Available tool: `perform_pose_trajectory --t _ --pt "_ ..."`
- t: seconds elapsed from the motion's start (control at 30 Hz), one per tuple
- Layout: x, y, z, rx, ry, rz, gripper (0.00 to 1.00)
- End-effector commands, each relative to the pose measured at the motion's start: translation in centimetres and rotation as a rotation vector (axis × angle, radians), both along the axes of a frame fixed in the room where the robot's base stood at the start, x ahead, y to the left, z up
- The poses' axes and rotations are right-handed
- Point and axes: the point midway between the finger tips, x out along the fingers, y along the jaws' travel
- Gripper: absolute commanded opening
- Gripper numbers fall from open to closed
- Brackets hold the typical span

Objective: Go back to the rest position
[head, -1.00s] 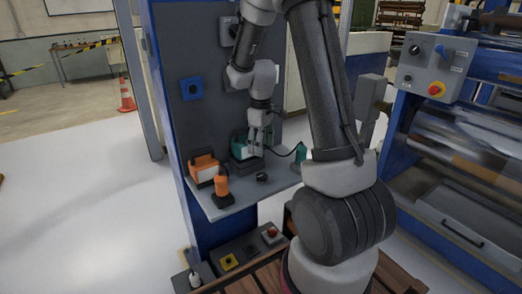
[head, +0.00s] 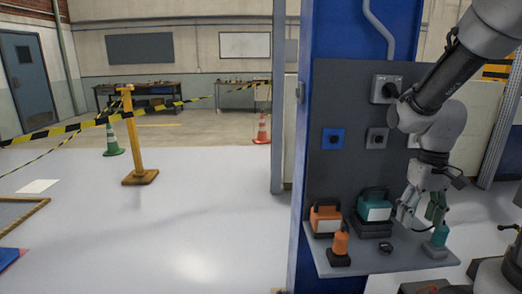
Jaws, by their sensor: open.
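My gripper (head: 416,207) is grey, points down and is open. It hangs over the right part of the grey shelf (head: 340,265), beside the teal box with a dark handle (head: 374,213), and looks empty. The teal box stands on a black base. I cannot tell how far the fingers are from either. My arm comes in from the upper right.
An orange box (head: 325,218), an orange device (head: 340,243) and a small black part (head: 386,248) share the shelf. A grey panel with a blue plate (head: 333,139) stands behind it. Open floor (head: 190,225) lies left, with striped tape and cones.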

Motion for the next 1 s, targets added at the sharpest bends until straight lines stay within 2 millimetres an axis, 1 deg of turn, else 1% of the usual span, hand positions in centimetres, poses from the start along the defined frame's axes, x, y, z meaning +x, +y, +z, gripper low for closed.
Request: perform_pose_trajectory --t 0.03,0.1,0.2,0.3,0.4,0.5,0.63,1.0 --pt "-1.5 0.4 1.7 -0.005 -0.034 -0.022 0.62" --pt "-3.7 0.8 3.5 -0.009 -0.076 -0.054 0.62" --pt "-6.6 1.4 5.7 -0.010 -0.151 -0.079 0.62" --pt "-8.9 1.9 7.4 -0.009 -0.237 -0.077 0.62" --pt "-10.3 2.2 8.8 -0.007 -0.325 -0.062 0.62" --pt "-10.9 2.4 10.1 -0.004 -0.397 -0.051 0.62" --pt "-11.2 2.6 11.2 -0.001 -0.450 -0.043 0.62" --pt "-11.1 2.7 11.3 -0.001 -0.457 -0.039 0.62"
